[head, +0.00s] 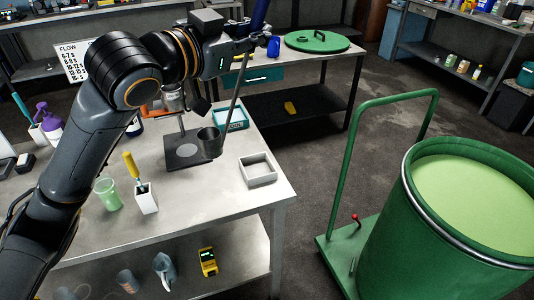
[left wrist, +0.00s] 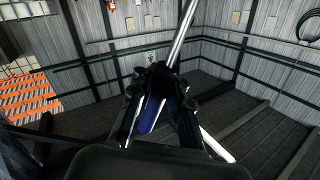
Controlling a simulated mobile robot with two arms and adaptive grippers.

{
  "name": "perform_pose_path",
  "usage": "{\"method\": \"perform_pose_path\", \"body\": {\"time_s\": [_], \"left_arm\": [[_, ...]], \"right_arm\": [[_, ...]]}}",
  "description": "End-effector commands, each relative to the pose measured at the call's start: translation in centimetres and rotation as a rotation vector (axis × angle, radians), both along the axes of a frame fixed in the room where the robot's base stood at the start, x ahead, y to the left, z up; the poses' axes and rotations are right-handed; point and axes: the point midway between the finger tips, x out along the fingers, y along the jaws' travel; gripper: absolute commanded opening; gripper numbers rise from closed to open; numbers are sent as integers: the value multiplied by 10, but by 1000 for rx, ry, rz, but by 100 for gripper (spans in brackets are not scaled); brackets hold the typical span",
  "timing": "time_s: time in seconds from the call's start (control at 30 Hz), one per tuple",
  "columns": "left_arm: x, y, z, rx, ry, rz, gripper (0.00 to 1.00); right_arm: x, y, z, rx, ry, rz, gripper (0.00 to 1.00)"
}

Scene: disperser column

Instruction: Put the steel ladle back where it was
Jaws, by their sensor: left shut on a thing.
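The steel ladle has a long thin handle (head: 238,88) and a dark grey cup-shaped bowl (head: 210,141) at its lower end. My left gripper (head: 258,43) is shut on the upper part of the handle, and the ladle hangs steeply tilted below it. The bowl shows over the right edge of a dark square stand base; I cannot tell whether it touches. My right gripper is not in view.
The steel bench holds the dark stand base (head: 178,153), a teal box (head: 237,118), a grey open tray (head: 258,170), a white holder (head: 146,200) and a green cup (head: 107,194). An open drum (head: 450,247) of pale green liquid stands right on a green trolley (head: 338,160). Floor between is free.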

Motion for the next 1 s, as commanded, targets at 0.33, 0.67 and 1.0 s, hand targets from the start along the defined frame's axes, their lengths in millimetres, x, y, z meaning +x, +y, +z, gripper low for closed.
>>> {"method": "perform_pose_path", "body": {"time_s": [0.33, 0.67, 1.0], "left_arm": [[27, -11, -10, 0, 2, 2, 0], [86, -36, -38, 0, 0, 2, 0], [120, -51, -86, -1, -2, 0, 0]], "right_arm": [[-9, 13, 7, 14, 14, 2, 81], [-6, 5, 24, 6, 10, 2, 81], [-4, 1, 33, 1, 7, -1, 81]]}}
